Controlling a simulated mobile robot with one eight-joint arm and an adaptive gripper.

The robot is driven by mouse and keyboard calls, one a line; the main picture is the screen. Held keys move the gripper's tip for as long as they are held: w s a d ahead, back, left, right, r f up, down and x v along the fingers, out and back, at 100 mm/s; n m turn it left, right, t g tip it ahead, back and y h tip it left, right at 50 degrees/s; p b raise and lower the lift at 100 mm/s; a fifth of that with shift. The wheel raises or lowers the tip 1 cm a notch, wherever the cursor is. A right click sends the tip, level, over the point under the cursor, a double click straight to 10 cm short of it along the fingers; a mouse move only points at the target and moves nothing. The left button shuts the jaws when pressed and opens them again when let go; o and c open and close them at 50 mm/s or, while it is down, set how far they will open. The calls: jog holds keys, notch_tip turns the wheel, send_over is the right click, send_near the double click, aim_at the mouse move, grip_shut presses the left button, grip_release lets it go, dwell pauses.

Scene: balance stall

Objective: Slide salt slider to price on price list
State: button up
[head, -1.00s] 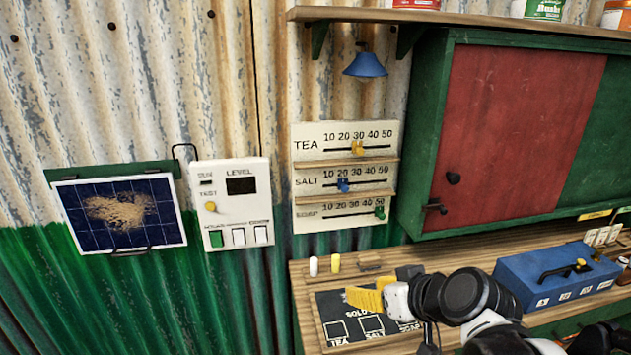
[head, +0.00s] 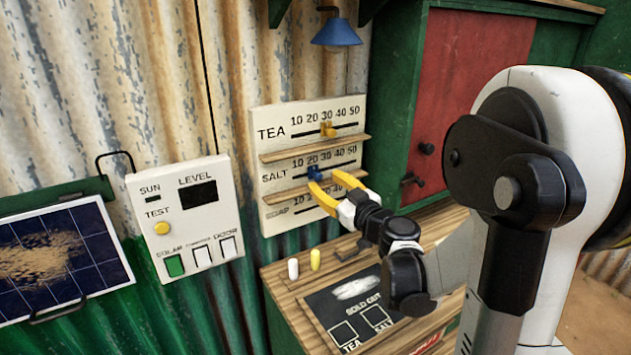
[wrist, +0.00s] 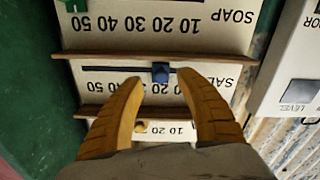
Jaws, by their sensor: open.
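The white price board (head: 273,115) on the corrugated wall has TEA, SALT and SOAP rows. The blue salt slider (head: 313,172) sits on the SALT slot at about the 20 mark. My gripper (head: 325,180) is open in front of the SALT row, with its yellow fingers covering part of the SOAP row. The wrist view shows the board upside down. There the salt slider (wrist: 160,72) lies between the two open fingertips, with no clear contact. The yellow tea slider (head: 328,129) is near 30. The green soap slider (wrist: 76,6) shows at the wrist view's top edge. No separate price list is readable.
Thin wooden ledges (head: 315,148) run between the rows. A blue lamp (head: 336,33) hangs above. The switch panel (head: 182,210) is to the left, the red and green cabinet (head: 470,90) to the right. The counter below bears a chalkboard (head: 350,305) and two small pegs.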

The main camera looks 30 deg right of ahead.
aim_at(320, 178)
jog(key=shift+w+a, duration=0.1)
jog(key=shift+w, duration=1.6)
jog(key=shift+c, duration=0.6)
grip_shut()
jog(key=d, duration=0.8)
jog(key=shift+w+d+b, duration=0.15)
jog(key=shift+d+b, duration=0.1)
jog(key=shift+b, duration=0.15)
jog(key=shift+o, duration=0.6)
grip_release()
